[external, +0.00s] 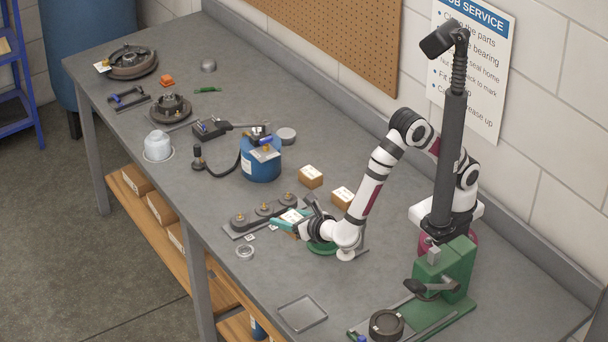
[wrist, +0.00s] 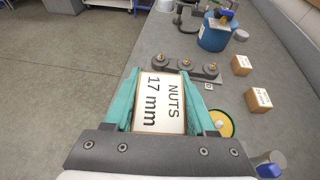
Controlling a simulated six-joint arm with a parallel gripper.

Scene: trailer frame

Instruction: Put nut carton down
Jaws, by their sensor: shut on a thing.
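The nut carton (wrist: 160,103) is a small brown box with a white top label reading "NUTS 17 mm". It fills the space between the teal fingers of my gripper (wrist: 160,85) in the wrist view. In the external view my gripper (external: 291,222) is shut on the carton (external: 291,215), low over the bench near the front of a dark holder with several brass-topped round pieces (external: 264,210). My fingers hide the carton's sides. I cannot tell whether its underside touches the bench.
Two similar cartons (external: 311,176) (external: 343,196) stand behind. A blue canister (external: 261,160) is farther left. A green round dish (external: 322,247) lies beside my gripper. A clear ring (external: 245,251) and a shallow square tray (external: 302,313) are toward the front edge, with bare bench between them.

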